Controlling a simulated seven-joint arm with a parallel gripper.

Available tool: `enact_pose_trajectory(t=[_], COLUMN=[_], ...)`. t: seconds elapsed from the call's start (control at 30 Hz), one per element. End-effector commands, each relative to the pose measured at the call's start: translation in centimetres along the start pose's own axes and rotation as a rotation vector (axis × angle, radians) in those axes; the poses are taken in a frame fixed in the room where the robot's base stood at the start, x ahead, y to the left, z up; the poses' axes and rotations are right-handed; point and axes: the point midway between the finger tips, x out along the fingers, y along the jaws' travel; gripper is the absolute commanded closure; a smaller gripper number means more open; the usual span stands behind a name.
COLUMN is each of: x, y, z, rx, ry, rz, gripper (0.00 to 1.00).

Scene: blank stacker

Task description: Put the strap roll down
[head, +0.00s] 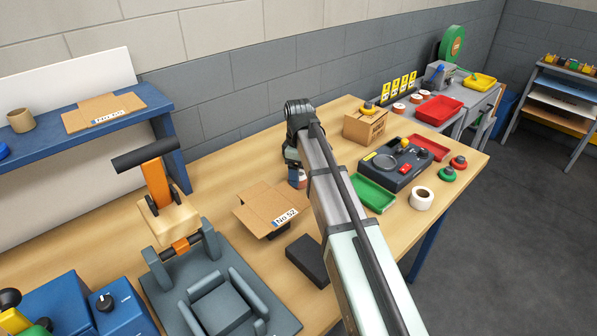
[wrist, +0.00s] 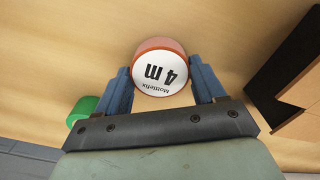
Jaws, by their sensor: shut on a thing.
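The strap roll (wrist: 161,72) has a white face printed "4 m" and "Mottlefix" and an orange-red rim. In the wrist view it sits between the two blue fingers of my gripper (wrist: 163,84), which is shut on it. In the head view my gripper (head: 297,178) is low over the wooden bench (head: 215,165), behind the cardboard piece marked "No 52" (head: 270,209). Only a small part of the roll (head: 303,183) shows there, the rest being hidden by my arm and finger. I cannot tell whether the roll touches the bench.
The cardboard piece is close in front of my gripper. A green tray (head: 375,195), a dark device (head: 398,163) and a cardboard box (head: 365,127) stand to the right. A grey fixture (head: 220,300) is front left. Bare bench lies to the left of my gripper.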

Motion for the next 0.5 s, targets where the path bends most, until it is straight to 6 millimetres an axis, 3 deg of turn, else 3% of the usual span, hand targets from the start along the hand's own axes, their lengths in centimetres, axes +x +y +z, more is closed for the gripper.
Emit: enact_pose_trajectory(t=[0.1,0.13,0.4,0.5], x=[0.26,0.30,0.25,0.24], y=[-0.02,-0.01,0.00,0.00], z=[0.01,0.01,0.00,0.00], rx=[0.000,0.000,0.000,0.000], ry=[0.000,0.000,0.000,0.000], rz=[0.000,0.000,0.000,0.000], gripper=[0.63,0.30,0.05,0.05])
